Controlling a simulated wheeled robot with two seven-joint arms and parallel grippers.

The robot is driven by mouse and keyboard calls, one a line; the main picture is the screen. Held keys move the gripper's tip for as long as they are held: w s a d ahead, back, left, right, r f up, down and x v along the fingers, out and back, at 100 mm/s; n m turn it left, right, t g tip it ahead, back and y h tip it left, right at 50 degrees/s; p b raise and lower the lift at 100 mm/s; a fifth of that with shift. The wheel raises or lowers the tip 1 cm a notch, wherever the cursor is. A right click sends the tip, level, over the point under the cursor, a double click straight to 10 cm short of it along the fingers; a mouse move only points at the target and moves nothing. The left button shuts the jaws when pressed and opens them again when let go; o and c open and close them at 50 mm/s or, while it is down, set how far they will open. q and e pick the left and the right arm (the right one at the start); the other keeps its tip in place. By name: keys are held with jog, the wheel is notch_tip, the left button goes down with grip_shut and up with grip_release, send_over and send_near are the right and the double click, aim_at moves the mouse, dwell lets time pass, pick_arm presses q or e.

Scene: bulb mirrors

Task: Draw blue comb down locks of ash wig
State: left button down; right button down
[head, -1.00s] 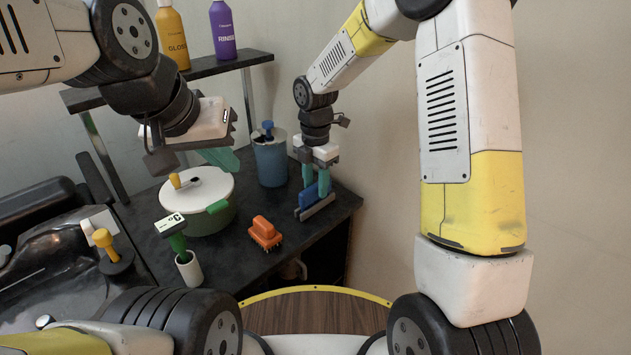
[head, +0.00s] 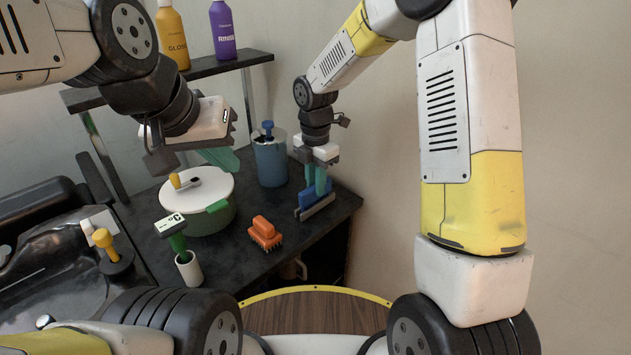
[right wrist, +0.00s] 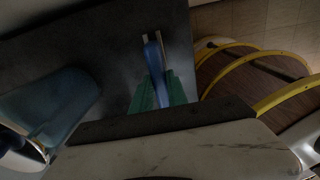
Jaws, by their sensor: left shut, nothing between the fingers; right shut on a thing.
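A blue tool (head: 307,198) with a long grey strip along its lower edge stands on the dark counter at the right. I cannot make out comb teeth on it. My right gripper (head: 316,182) points down and is shut on its upper part. In the right wrist view the blue tool (right wrist: 155,68) sits between the green fingers. My left gripper (head: 222,160) is shut and empty above the white-lidded pot, its green fingers partly hidden by its own hand. No ash wig shows in either view.
An orange brush (head: 265,232) lies on the counter (head: 232,262). A blue jar (head: 270,163) with a blue-topped handle stands behind. A pot (head: 207,190), a white cup (head: 189,270) with a green-handled tool, and a black basin (head: 60,255) are left. Bottles stand on a shelf (head: 215,66).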

jog(key=shift+r, duration=4)
